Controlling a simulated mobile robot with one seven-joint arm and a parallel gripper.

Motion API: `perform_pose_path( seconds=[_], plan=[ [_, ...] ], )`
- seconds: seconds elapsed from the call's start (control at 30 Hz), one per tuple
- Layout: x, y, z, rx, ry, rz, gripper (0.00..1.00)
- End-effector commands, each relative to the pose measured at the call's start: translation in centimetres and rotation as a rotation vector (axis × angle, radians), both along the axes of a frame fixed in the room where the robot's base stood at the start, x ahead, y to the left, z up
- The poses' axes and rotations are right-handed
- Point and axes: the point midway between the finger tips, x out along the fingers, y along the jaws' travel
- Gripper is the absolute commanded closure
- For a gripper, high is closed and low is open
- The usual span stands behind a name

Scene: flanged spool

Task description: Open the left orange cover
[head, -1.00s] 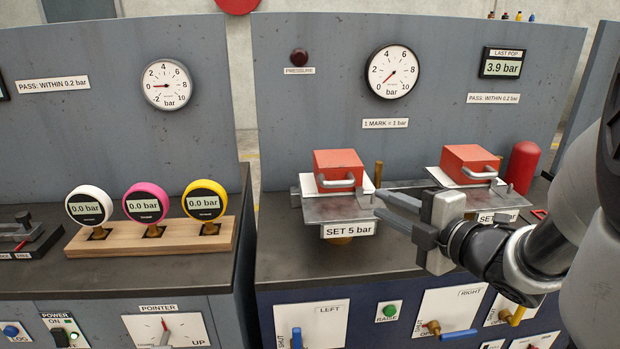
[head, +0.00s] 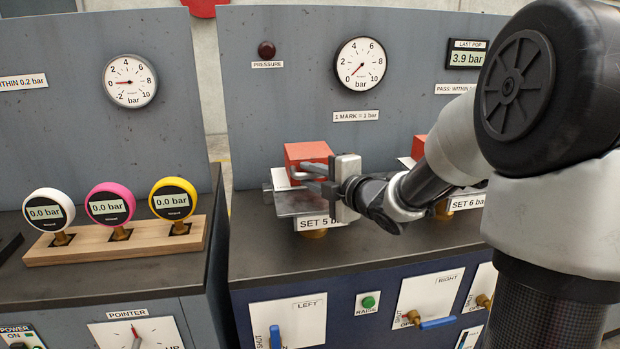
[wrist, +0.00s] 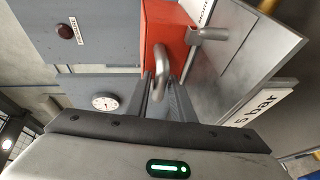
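The left orange cover (head: 306,152) is a red-orange box with a grey bar handle, above the "SET 5 bar" label; it looks down. In the wrist view the cover (wrist: 165,28) is straight ahead. Its handle (wrist: 160,62) reaches down between my fingers. My gripper (head: 308,177) is at the front of this cover, its fingers apart on either side of the handle; I see no clear grip on it. My gripper hides part of the handle and the cover's right side in the head view.
The right orange cover (head: 418,147) is mostly hidden behind my arm. A metal plate (head: 300,203) lies under the left cover. Gauges on a wooden stand (head: 215,233) are on the left bench. A gap separates the two benches.

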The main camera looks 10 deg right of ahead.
Motion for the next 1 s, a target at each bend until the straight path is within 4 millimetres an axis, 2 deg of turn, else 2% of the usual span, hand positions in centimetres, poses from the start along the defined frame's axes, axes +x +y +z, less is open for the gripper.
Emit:
perform_pose_path(
  seconds=[0.27,0.4,0.77,1.0],
  plan=[
    [0.1,0.0,0.0,0.0,0.0,0.0,0.78],
    [0.1,0.0,0.0,0.0,0.0,0.0,1.0],
    [0.2,0.0,0.5,-0.001,0.012,-0.001,1.0],
    [0.5,0.3,2.4,-0.001,0.081,0.001,1.0]
  ],
)
